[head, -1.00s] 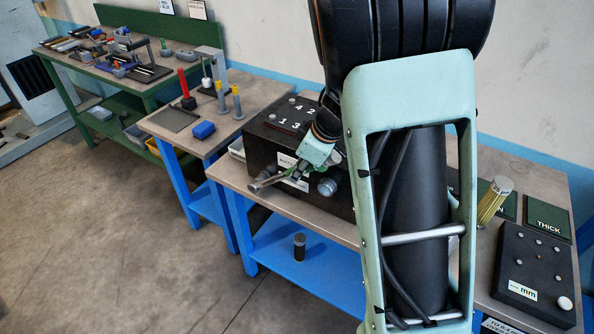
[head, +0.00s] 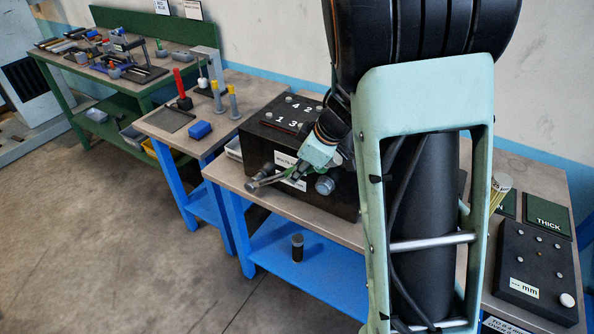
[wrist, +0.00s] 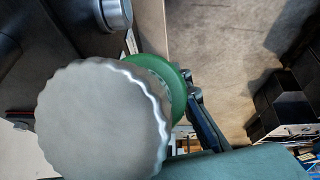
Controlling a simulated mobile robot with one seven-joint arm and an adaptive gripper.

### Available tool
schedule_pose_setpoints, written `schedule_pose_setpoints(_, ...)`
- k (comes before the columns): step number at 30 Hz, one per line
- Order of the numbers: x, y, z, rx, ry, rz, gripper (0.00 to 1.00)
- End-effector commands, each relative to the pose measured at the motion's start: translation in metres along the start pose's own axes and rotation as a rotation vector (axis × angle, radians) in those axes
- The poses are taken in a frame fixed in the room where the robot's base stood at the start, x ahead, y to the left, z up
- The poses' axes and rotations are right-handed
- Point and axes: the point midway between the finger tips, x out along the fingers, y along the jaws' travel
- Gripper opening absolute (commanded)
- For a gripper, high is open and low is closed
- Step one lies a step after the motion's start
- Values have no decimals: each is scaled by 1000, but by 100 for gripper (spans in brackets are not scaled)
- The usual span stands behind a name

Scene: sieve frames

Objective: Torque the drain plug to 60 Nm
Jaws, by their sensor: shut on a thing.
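In the head view my gripper (head: 300,172) is in front of the black block (head: 240,155), shut on a silver tool (head: 262,182) that looks like a wrench and points left. In the wrist view a large round silver scalloped end (wrist: 100,120), with a green ring (wrist: 168,82) behind it, fills the near left. One grey round fitting (head: 325,185) sticks out of the block's front, right of the tool. A grey fitting (wrist: 115,14) also shows at the top of the wrist view. I cannot tell which part is the drain plug, nor whether the tool is seated on it.
The block stands on a wood-topped bench with a blue frame. A dark cylinder (head: 297,247) stands on its lower shelf. A black panel marked mm (head: 535,265) lies at the right. A smaller bench (head: 150,125) stands to the left. The floor at front left is clear.

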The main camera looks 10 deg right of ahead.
Motion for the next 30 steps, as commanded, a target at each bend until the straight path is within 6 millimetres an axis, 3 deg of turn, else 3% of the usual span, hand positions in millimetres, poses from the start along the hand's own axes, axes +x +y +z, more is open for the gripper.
schedule_pose_setpoints(30, 6, -2, 13, 9, 80, 18, 0)
